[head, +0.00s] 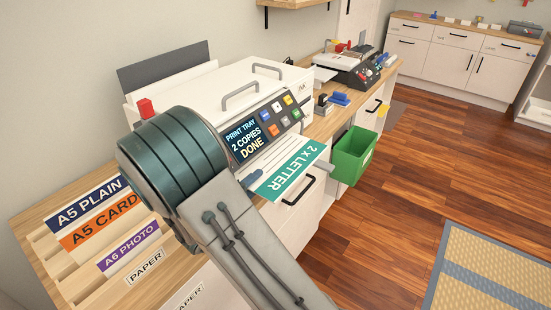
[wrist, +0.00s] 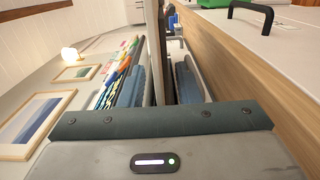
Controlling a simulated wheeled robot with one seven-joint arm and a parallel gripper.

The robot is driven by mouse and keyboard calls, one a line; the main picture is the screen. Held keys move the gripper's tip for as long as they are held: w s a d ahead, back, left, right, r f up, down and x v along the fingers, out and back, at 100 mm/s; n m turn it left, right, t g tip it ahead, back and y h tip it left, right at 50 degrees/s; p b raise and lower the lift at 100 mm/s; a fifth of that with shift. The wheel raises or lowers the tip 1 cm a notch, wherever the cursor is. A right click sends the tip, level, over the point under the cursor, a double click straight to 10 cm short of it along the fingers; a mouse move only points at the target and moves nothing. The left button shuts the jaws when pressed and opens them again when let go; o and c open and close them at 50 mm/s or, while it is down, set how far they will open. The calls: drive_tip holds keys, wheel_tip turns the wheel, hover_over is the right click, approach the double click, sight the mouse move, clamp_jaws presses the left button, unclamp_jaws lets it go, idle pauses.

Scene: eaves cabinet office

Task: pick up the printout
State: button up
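A white sheet with a teal band reading "2 x LETTER" (head: 290,170) sticks out at the front of the white printer (head: 205,95). The printer's display (head: 243,139) reads "PRINT TRAY 2 COPIES DONE". I cannot tell whether the banded sheet is the printout or a tray label. My arm crosses the head view just left of it and hides part of the printer's front. The sheet cannot be made out in the wrist view.
Paper slots labelled A5 PLAIN (head: 88,204), A5 CARD and A6 PHOTO lie at the left. A green bin (head: 353,154) hangs beyond the printer, below a counter with a dark machine (head: 355,66). Wooden floor (head: 420,160) is open at the right, with a mat (head: 485,275).

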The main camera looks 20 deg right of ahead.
clamp_jaws()
drive_tip(key=shift+r, duration=0.1)
